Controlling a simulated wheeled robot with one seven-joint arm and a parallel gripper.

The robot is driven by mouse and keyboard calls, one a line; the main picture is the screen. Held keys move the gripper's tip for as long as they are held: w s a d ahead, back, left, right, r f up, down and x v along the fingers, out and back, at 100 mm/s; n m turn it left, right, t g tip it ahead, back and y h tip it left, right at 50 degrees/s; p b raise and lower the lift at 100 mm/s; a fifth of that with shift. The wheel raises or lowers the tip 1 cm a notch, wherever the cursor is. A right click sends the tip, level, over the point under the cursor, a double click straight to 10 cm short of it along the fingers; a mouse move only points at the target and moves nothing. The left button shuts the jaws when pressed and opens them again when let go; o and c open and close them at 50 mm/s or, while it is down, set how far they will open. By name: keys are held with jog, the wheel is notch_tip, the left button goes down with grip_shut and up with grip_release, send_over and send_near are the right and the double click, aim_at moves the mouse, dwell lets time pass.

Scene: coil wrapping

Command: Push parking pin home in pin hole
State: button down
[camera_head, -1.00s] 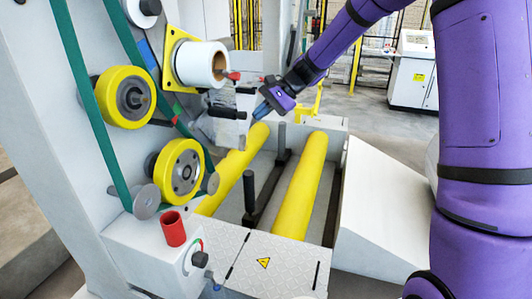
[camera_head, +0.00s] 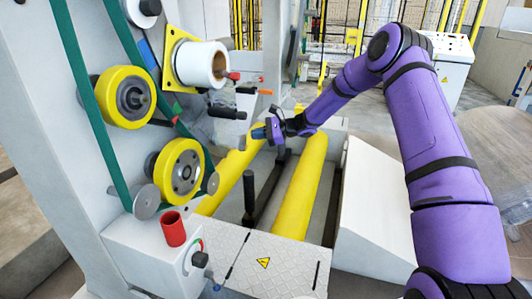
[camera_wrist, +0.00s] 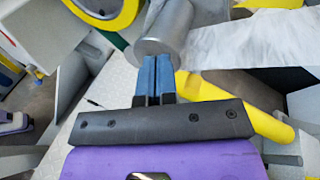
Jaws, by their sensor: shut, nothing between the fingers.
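My gripper (camera_head: 259,133) is over the far end of the left yellow roller in the head view, to the right of the machine's wheels. In the wrist view its blue fingertips (camera_wrist: 156,72) are together with nothing between them, close in the picture to a grey cylinder end (camera_wrist: 163,32). I cannot tell whether they touch it. I cannot make out the parking pin or the pin hole with certainty. A small red-tipped part (camera_head: 234,76) sits beside the white film roll, and a black handle (camera_head: 227,113) sticks out below it.
Two yellow rollers (camera_head: 302,190) lie in the bed with a dark upright post (camera_head: 249,190) between them. Yellow wheels (camera_head: 180,172) and a green belt (camera_head: 88,95) are at left. A red cylinder (camera_head: 173,229) stands on the front box. A white sloped guard (camera_head: 372,215) is at right.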

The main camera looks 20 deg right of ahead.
jog(key=w+d+f+m+t, duration=0.3)
jog(key=f, duration=0.3)
jog(key=w+d+f+m+t, duration=0.2)
jog(key=w+f+m, duration=0.15)
jog(key=f, duration=0.25)
jog(key=shift+m, duration=0.25)
jog(key=shift+x, duration=2.7)
jog(key=shift+r+x, duration=0.1)
jog(key=shift+x, duration=1.55)
jog(key=shift+r+x, duration=0.15)
jog(key=shift+x, duration=1.5)
jog(key=shift+d, duration=0.15)
jog(key=v, duration=1.3)
jog(key=shift+s+f, duration=0.2)
jog(key=shift+s, duration=0.05)
jog(key=shift+d, duration=0.1)
